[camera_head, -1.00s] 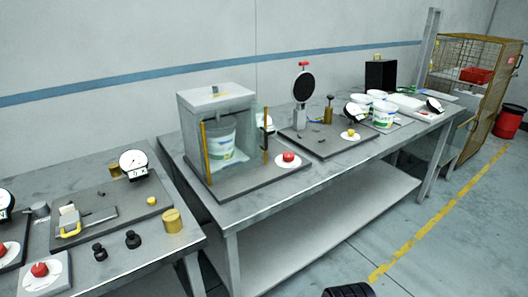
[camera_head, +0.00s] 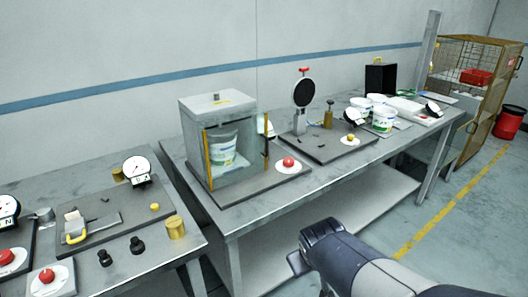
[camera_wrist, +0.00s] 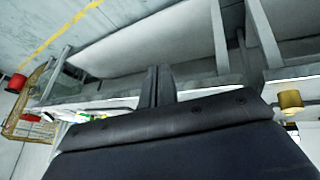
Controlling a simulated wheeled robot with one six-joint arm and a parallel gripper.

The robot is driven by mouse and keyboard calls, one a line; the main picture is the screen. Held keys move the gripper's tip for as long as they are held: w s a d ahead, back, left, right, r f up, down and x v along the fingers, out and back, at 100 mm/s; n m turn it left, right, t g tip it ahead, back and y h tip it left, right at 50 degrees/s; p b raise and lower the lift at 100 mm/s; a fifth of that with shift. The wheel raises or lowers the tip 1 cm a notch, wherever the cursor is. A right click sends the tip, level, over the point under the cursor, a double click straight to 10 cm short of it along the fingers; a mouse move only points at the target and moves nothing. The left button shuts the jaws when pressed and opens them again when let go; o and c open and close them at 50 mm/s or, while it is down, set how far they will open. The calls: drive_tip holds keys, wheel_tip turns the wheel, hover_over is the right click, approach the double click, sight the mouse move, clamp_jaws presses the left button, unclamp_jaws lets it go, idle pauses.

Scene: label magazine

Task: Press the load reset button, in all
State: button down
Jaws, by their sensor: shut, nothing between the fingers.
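Several round push buttons show in the head view, and no legible lettering tells which one is the load reset. A red button on a white disc (camera_head: 289,162) sits on the grey base in front of the glass-sided cabinet. Two more red buttons, one on a white plate (camera_head: 47,277) and one beside it (camera_head: 8,258), are at the lower left. Yellow buttons show on the left board (camera_head: 155,206) and on the middle board (camera_head: 351,138). My gripper (camera_wrist: 158,85) is shut and empty in the wrist view, in front of the bench edge and apart from every button.
The cabinet (camera_head: 218,107) holds a white tub. Dial gauges (camera_head: 137,169), black knobs (camera_head: 137,246) and a brass cylinder (camera_head: 175,228) stand on the left bench. White tubs (camera_head: 383,119) stand farther right. A wire cage (camera_head: 481,62) is at the far right. The floor before the benches is clear.

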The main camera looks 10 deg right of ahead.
drive_tip(key=w+a+r+n+t+p, duration=0.1)
drive_tip(key=w+r+n, duration=0.1)
drive_tip(key=w, duration=0.6)
drive_tip(key=w+a+r+n+t+p, duration=0.1)
drive_tip(key=w+r+n+t, duration=0.1)
drive_tip(key=w, duration=0.6)
drive_tip(key=shift+r+n+y+p, duration=0.3)
drive_tip(key=shift+r+n+p, duration=0.1)
drive_tip(key=shift+r, duration=0.2)
drive_tip(key=shift+a, duration=0.1)
